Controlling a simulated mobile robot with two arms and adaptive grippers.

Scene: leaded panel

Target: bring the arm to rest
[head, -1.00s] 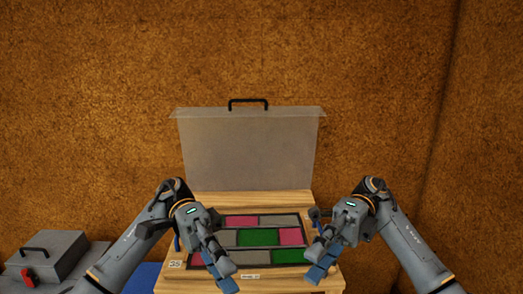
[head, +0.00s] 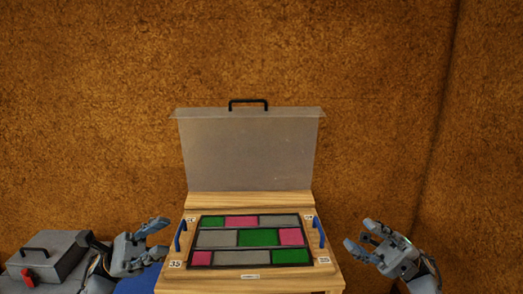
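My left gripper (head: 162,238) is at the left of the wooden board, its fingers spread apart with nothing between them. My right gripper (head: 358,233) is at the right of the board, also spread and empty. Both are clear of the leaded panel (head: 238,238), which lies on the board (head: 210,200) between them. The panel has green, pink and grey panes in a dark frame, and all of it is in view. Blue handles stand at the board's left (head: 181,235) and right (head: 318,232) sides, apart from the grippers.
A translucent upright cover (head: 250,150) with a black handle (head: 248,103) stands behind the panel. A grey box (head: 47,256) with a black handle and a red latch (head: 28,275) is at lower left. A brown wall (head: 400,100) fills the background.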

